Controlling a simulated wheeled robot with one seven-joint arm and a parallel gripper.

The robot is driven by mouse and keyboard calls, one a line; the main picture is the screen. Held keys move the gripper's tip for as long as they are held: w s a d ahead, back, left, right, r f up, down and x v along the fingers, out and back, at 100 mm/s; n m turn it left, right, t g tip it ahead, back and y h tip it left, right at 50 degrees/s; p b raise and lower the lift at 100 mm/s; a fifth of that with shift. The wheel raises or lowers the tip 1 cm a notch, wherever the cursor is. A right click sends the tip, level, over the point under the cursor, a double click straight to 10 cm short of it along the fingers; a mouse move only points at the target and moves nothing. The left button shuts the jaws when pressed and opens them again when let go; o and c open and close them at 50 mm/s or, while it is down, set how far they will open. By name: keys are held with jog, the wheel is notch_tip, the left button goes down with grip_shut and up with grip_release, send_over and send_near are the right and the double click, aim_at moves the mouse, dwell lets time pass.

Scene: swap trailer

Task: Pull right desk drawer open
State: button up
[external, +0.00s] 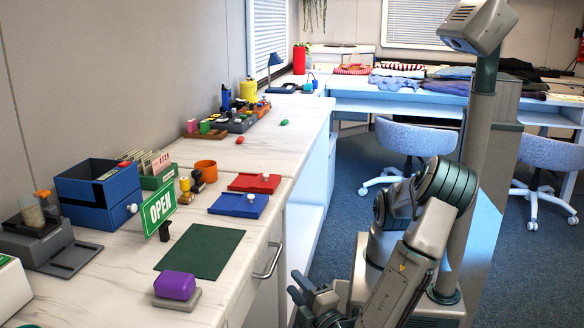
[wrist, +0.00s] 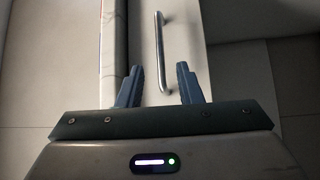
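The desk drawer shows as a pale front with a curved metal bar handle (external: 269,261) at the desk's front edge in the external view. In the wrist view the handle (wrist: 161,55) runs up the picture, ahead of the fingertips and between their lines. The drawer front (wrist: 183,30) lies flat around it and looks closed. My gripper (wrist: 159,80) is open and empty, its two fingers apart with the handle's near end close to the gap. In the external view my gripper (external: 310,295) is low, right of the handle and apart from it. Its lower part is cut off by the frame.
The desk top holds a green mat (external: 200,250), a purple block on a grey base (external: 175,287), an OPEN sign (external: 159,207), a blue box (external: 98,190) and red and blue trays. Chairs (external: 415,140) stand behind on open blue carpet.

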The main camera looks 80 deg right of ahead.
aim_at(276, 258)
jog(key=b+x, duration=0.2)
jog(key=x, duration=0.8)
jog(key=shift+d, duration=0.1)
grip_shut()
